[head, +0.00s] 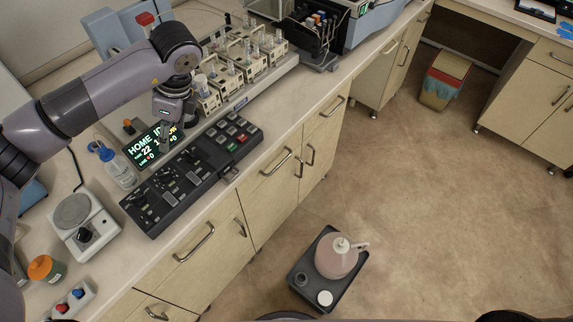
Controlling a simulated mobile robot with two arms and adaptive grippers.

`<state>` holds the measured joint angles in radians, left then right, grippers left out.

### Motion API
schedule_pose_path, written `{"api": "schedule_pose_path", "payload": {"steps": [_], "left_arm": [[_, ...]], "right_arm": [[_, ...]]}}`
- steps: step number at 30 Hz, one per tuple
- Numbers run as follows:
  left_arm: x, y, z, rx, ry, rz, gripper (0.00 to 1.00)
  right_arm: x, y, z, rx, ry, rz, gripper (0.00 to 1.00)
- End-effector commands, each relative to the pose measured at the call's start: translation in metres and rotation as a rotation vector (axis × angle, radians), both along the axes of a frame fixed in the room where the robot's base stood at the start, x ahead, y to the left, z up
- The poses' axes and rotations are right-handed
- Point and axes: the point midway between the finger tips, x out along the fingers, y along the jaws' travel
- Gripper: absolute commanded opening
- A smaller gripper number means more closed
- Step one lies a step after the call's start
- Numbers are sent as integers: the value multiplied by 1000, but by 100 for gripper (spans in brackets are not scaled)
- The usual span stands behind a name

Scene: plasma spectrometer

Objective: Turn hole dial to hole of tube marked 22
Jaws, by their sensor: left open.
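The black control panel (190,178) lies along the bench front, with several knobs and sliders on its left half and buttons on its right. Which knob is the hole dial cannot be read at this size. My left gripper (167,138) points down in front of the display, near the panel's back edge. It is open and seems to hold nothing. Tube racks (228,76) stand behind the panel; their tube marks are too small to read. My right gripper is out of view.
A wash bottle (118,168) and a white device with a round plate (75,212) stand left of the panel. An orange-capped jar (46,268) is nearer. A dark tray (350,291) with a pinkish bottle (335,258) is below, over open floor.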

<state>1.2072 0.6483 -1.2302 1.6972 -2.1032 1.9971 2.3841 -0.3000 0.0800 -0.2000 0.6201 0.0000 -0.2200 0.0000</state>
Motion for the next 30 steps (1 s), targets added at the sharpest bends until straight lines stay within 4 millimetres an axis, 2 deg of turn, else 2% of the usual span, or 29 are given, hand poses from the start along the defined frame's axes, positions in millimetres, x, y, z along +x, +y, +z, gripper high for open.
{"api": "schedule_pose_path", "payload": {"steps": [1, 13, 21, 30], "left_arm": [[-4, -10, -13, -36, 23, -30, 50], [-22, -82, -45, -314, 90, -237, 50], [-38, -132, -56, -515, 115, -362, 50], [-59, -188, -57, -751, 118, -483, 50]], "right_arm": [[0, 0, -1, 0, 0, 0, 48], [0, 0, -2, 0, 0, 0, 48], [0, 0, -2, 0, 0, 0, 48], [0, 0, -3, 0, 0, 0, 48]]}}
